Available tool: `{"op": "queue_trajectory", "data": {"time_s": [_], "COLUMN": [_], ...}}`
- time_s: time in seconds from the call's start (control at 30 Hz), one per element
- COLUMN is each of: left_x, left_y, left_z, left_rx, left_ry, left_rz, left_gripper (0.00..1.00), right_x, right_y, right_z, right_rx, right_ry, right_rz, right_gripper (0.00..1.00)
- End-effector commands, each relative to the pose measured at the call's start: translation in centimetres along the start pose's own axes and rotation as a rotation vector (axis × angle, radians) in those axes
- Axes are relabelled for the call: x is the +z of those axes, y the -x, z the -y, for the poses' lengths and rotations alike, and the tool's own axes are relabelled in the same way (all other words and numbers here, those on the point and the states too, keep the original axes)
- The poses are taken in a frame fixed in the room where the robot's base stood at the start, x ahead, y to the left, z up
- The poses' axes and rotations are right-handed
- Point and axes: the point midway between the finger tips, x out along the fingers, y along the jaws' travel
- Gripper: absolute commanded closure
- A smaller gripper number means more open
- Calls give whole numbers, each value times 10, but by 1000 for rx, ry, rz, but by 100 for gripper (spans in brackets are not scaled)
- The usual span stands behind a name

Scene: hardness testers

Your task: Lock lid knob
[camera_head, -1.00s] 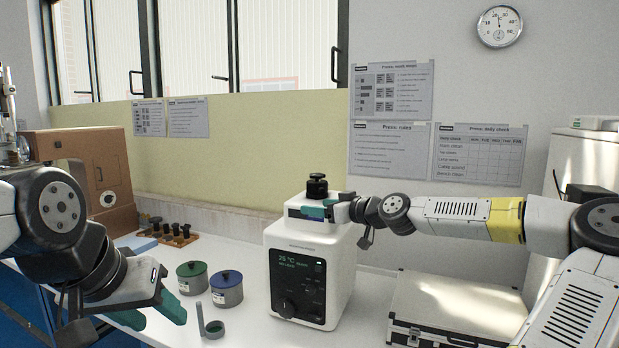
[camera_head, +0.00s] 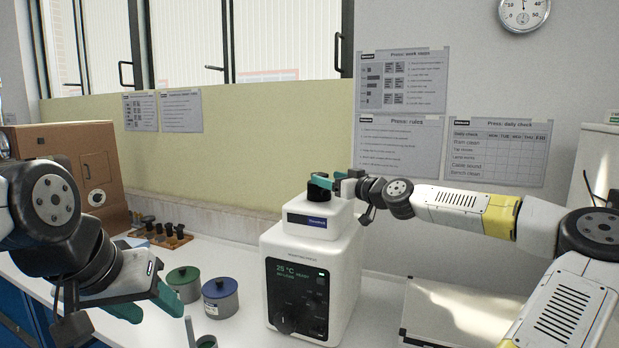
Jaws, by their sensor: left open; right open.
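The white press (camera_head: 312,270) stands on the bench, with a dark display and dial on its front. Its lid (camera_head: 306,222) is on top and carries a black knob (camera_head: 318,190). My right gripper (camera_head: 325,186) is at the knob, with its teal fingers open around or beside it; the fingers partly hide the knob, and I cannot tell whether they touch it. My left gripper (camera_head: 148,306) is open and empty above the bench at the lower left, apart from the press.
A green-lidded pot (camera_head: 184,284) and a blue-lidded pot (camera_head: 220,297) stand left of the press. A rack of dark-handled tools (camera_head: 168,235) and a brown cabinet (camera_head: 88,175) are behind them. A case (camera_head: 440,318) lies to the right.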

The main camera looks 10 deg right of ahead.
Motion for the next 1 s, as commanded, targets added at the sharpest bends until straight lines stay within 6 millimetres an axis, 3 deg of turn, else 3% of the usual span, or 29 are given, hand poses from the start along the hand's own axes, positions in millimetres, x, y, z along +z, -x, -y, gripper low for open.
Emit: {"op": "queue_trajectory", "data": {"time_s": [0.23,0.57,0.67,0.9,1.0], "left_x": [0,0,0,0,0], "left_y": [0,0,0,0,0], "left_z": [0,0,0,0,0], "left_rx": [0,0,0,0,0], "left_ry": [0,0,0,0,0], "left_rz": [0,0,0,0,0], "left_gripper": [51,51,51,51,51], "right_x": [0,0,0,0,0], "right_y": [-31,-36,-36,-35,-36], "right_z": [1,0,0,0,0], "right_rx": [-1,0,0,0,2], "right_ry": [1,0,0,0,0], "right_rz": [0,1,1,1,1], "right_gripper": [31,31,47,94,94]}}
